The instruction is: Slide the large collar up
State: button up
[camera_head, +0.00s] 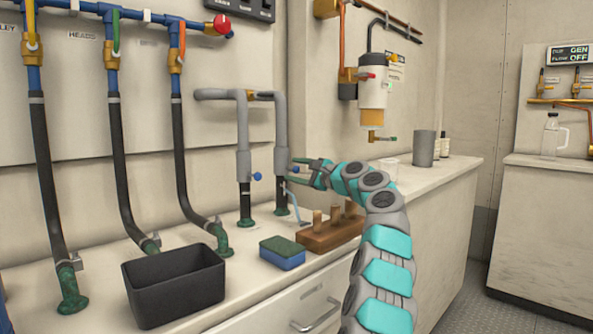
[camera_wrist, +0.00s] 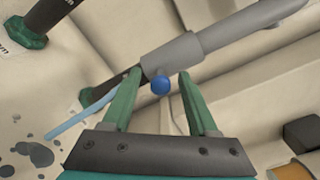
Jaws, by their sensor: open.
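Two grey pipes come down side by side in the head view, each with a wider grey collar and a blue knob. The right collar (camera_head: 281,161) is nearest my gripper (camera_head: 303,173); the left collar (camera_head: 244,165) is farther away. I cannot tell from size which is the large one. In the wrist view my gripper (camera_wrist: 160,74) is open, its green fingers on either side of the blue knob (camera_wrist: 160,85) on a grey collar (camera_wrist: 173,55). The knob shows between the fingers, not visibly gripped. Below the collar is a black hose (camera_head: 281,198).
A pale blue streak, looking like water, comes from beside the right pipe; dark spots lie on the counter. A wooden block with pegs (camera_head: 330,235), sponge (camera_head: 282,252) and black bin (camera_head: 174,284) stand in front. A white filter unit (camera_head: 372,95) hangs on the right.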

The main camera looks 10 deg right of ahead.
grip_shut()
dwell(0.4)
dwell(1.0)
